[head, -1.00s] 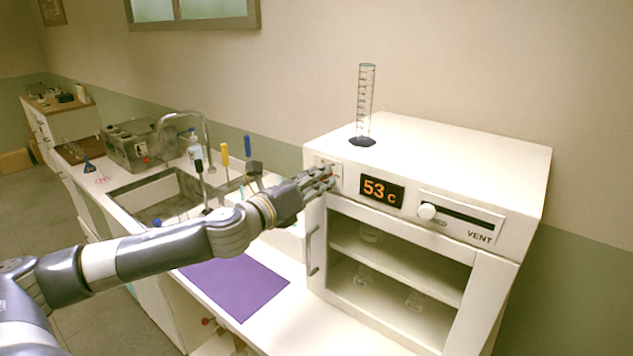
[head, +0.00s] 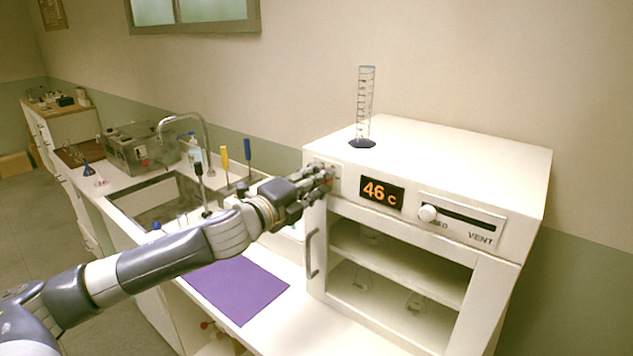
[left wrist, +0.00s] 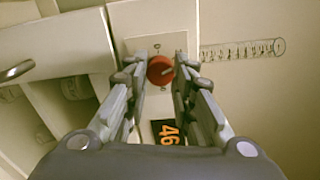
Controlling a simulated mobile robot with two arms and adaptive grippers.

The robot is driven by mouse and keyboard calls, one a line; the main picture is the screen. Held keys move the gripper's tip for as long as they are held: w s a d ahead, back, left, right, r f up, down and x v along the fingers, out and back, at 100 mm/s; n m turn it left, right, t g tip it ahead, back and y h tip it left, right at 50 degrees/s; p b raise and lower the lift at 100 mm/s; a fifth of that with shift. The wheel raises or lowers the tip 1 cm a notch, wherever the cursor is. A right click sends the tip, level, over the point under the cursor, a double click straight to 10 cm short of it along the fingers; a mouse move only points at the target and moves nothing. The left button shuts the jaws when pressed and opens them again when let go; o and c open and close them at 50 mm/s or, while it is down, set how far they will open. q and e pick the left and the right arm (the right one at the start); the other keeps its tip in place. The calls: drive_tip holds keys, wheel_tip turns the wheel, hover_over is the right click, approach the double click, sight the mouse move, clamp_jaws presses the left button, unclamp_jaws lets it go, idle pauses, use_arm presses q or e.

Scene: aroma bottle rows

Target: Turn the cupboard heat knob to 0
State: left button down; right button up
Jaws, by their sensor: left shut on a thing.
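The white cupboard (head: 450,163) stands on the counter, with its display (head: 382,193) reading 46 C in orange. The heat knob is at the upper left of its front. In the left wrist view it is a red round knob (left wrist: 161,69) with a pale pointer mark, on a light plate. My left gripper (head: 328,178) is at the knob, and in the left wrist view its fingers (left wrist: 160,72) are on either side of it, shut on it. In the head view the fingers hide most of the knob. My right gripper is not in view.
A graduated cylinder (head: 364,105) stands on top of the cupboard. The vent slider (head: 428,213) is right of the display. The door handle (head: 312,252) is below my gripper. A purple mat (head: 240,290) lies on the counter, with a sink behind.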

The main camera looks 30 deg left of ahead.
use_arm(q)
drive_tip(key=shift+n+p, duration=2.15)
drive_tip(key=shift+n, duration=4.55)
drive_tip(key=c, duration=1.3)
unclamp_jaws()
drive_tip(key=shift+c, duration=0.2)
